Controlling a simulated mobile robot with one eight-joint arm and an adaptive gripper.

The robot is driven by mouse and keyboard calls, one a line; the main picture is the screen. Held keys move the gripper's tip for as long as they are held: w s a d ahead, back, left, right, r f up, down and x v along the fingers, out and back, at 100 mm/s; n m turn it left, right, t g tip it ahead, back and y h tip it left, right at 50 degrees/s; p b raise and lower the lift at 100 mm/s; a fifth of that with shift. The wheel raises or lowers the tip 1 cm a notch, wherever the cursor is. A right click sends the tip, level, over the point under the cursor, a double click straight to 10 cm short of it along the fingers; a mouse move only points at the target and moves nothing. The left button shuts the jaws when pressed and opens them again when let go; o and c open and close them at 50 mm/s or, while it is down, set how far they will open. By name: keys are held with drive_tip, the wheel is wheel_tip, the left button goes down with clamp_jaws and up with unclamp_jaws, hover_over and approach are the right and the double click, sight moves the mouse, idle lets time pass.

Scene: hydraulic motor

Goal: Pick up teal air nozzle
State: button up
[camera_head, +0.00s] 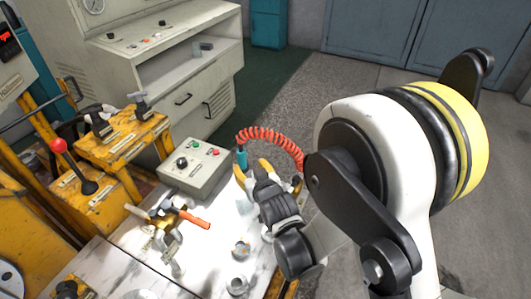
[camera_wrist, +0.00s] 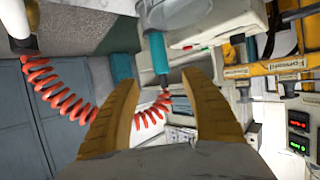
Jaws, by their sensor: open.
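The teal air nozzle (camera_head: 241,158) is at the end of a red coiled hose (camera_head: 272,134), above the back edge of the white worktable. My gripper (camera_head: 251,167) has its yellow fingers apart, close by the nozzle and just right of it. In the wrist view the teal nozzle (camera_wrist: 157,53) points down the picture, with its tip near the gap between my open fingertips (camera_wrist: 160,79). Nothing is held between the fingers. I cannot tell how far the nozzle lies from the fingers in depth.
A grey control box (camera_head: 195,168) with buttons sits left of my gripper. An orange-handled hammer (camera_head: 185,215) and small metal parts (camera_head: 240,248) lie on the worktable (camera_head: 212,218). The red hose (camera_wrist: 62,100) loops behind the fingers in the wrist view. Yellow machinery (camera_head: 120,140) stands left.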

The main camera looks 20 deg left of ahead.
sight(242, 156)
drive_tip(key=p+x, duration=0.1)
drive_tip(key=x, duration=0.3)
drive_tip(key=shift+w+a+f, duration=0.15)
drive_tip(key=shift+a, duration=0.05)
drive_tip(key=b+x, duration=0.1)
drive_tip(key=x, duration=0.2)
drive_tip(key=b+x, duration=0.1)
drive_tip(key=x, duration=0.2)
drive_tip(key=shift+w+a+b, duration=0.1)
drive_tip(key=shift+w+b, duration=0.1)
drive_tip(key=shift+b, duration=0.1)
drive_tip(key=shift+r, duration=0.3)
clamp_jaws()
